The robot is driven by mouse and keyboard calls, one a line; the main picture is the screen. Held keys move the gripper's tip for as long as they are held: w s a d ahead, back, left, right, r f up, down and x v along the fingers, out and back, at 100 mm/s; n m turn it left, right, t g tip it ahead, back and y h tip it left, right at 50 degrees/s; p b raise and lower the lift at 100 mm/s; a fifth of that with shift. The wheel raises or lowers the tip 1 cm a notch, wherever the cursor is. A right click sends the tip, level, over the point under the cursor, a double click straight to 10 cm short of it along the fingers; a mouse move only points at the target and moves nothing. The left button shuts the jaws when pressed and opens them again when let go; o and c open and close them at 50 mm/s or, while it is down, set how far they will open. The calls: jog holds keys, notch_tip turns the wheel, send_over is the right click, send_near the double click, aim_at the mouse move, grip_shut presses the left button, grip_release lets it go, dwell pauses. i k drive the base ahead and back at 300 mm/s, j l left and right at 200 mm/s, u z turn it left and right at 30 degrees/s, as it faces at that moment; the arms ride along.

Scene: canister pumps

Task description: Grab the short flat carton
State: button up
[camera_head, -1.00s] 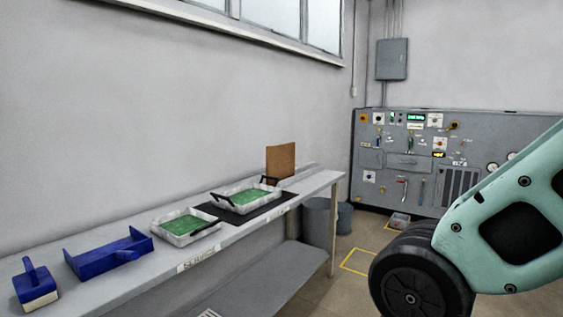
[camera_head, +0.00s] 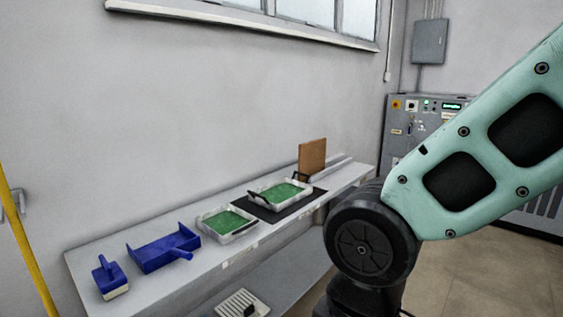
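A brown, thin, upright board-like box (camera_head: 312,158) stands at the far end of the grey bench, behind the trays; it may be the flat carton, but I cannot tell for sure. My teal arm (camera_head: 480,150) with its black round joint fills the right side of the head view. My gripper is not in view.
The grey bench (camera_head: 190,282) runs along the wall. On it are a blue brush (camera_head: 109,277), a blue dustpan (camera_head: 163,250), a tray with green inside (camera_head: 227,224) and another on a black mat (camera_head: 238,198). A slatted white item (camera_head: 240,303) lies on the lower shelf. A control cabinet (camera_head: 408,118) stands behind.

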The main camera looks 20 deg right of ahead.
aim_at(311, 154)
jog(key=i+l+u, duration=0.7)
jog(key=i+l, duration=0.2)
jog(key=l, duration=0.2)
jog(key=i+l+u, duration=0.1)
jog(key=l, duration=0.25)
jog(key=i+l, duration=0.5)
jog(key=l, duration=0.3)
jog(key=i+l+u, duration=0.1)
jog(key=l, duration=0.3)
jog(key=i+l, duration=0.3)
jog(key=l, duration=0.15)
jog(key=i+l+u, duration=0.1)
jog(key=l, duration=0.3)
jog(key=i+l, duration=0.25)
jog(key=l, duration=0.15)
